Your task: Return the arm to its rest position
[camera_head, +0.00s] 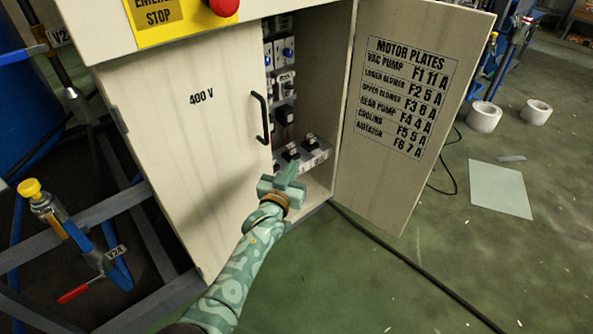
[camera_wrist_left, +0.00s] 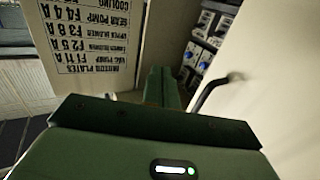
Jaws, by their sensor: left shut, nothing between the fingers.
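My left arm reaches up from the bottom of the head view. My left gripper (camera_head: 290,172) is at the open right side of the grey-white electrical cabinet (camera_head: 190,130), in front of its lower shelf. The fingers are shut with nothing between them. In the left wrist view, the shut fingers (camera_wrist_left: 160,88) point toward the cabinet opening, with the black door handle (camera_wrist_left: 212,92) to their right. My right gripper is in neither view.
The cabinet's right door (camera_head: 405,110), with a motor plates list, stands open. The left door, marked 400 V, is shut. Breakers and switches (camera_head: 287,85) line the inside. A valve with a yellow knob (camera_head: 32,190) and pipes stand at left. A black cable (camera_head: 420,268) crosses the floor.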

